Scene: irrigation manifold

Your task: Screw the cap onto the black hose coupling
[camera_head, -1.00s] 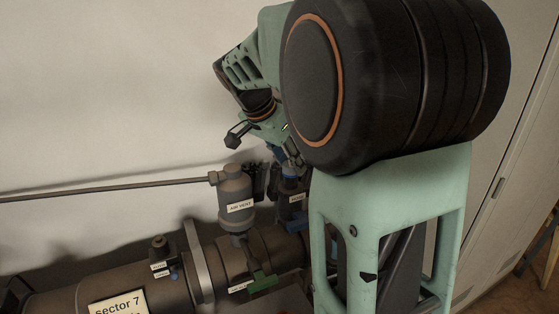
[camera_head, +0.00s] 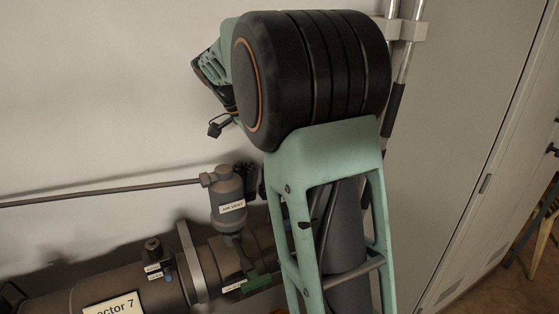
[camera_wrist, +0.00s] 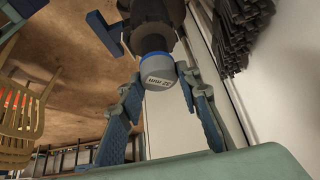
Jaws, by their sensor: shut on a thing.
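In the wrist view a grey cap (camera_wrist: 158,78) with a "32 mm" label and a blue band at its far edge sits between my fingertips. My gripper (camera_wrist: 160,84) is shut on the cap, one finger on each side. Directly beyond the cap is the dark round end of the black hose coupling (camera_wrist: 151,36), in line with it. The cap appears to meet the coupling, but I cannot tell how far it is seated. In the head view my arm hides the gripper, cap and coupling.
The grey air vent (camera_head: 228,197) stands on the large pipe (camera_head: 70,292), left of my arm. A green valve handle (camera_head: 257,282) is below it. A thin pipe (camera_head: 100,192) runs along the wall. A tall cabinet (camera_head: 460,140) is at right. A wooden chair (camera_wrist: 18,118) shows in the wrist view.

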